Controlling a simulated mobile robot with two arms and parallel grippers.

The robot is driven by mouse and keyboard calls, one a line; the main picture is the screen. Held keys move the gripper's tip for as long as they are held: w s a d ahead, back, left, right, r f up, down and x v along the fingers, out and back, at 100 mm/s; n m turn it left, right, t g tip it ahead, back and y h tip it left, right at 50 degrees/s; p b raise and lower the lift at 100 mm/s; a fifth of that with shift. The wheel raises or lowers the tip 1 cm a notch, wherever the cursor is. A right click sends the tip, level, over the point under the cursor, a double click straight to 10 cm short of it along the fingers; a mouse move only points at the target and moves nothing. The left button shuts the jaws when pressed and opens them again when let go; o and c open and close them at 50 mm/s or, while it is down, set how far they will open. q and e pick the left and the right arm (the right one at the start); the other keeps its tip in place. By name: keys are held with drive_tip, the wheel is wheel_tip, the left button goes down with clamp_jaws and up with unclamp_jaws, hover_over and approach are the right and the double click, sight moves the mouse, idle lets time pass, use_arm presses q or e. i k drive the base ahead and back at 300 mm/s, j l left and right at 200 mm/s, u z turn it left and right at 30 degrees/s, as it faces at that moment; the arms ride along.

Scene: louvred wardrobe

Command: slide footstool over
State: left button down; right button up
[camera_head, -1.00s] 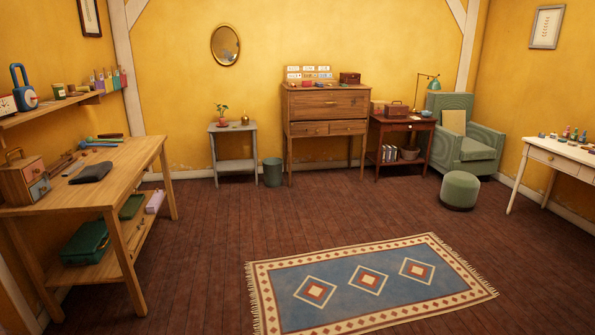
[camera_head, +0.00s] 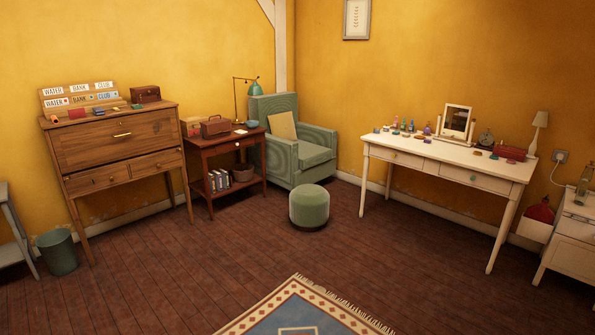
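The footstool (camera_head: 309,207) is a round, pale green padded stool with a dark base. It stands upright on the dark wooden floor, in front of the green armchair (camera_head: 318,156) and a little apart from it in the picture. Neither of my grippers shows in the head view.
A dark side table (camera_head: 232,142) stands left of the armchair, and a wooden bureau (camera_head: 118,146) further left. A white dressing table (camera_head: 450,160) stands to the right. The patterned rug (camera_head: 290,295) lies at the front. Bare floor (camera_head: 200,255) is clear between rug and footstool.

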sight(310, 203)
drive_tip(key=i+z, duration=0.1)
drive_tip(key=i, duration=0.7)
drive_tip(key=i+z, duration=0.1)
drive_tip(key=i, duration=0.7)
drive_tip(key=i+z, duration=0.1)
drive_tip(key=i, duration=0.7)
drive_tip(key=i+j, duration=0.25)
drive_tip(key=i, duration=0.55)
drive_tip(key=l+z, duration=0.05)
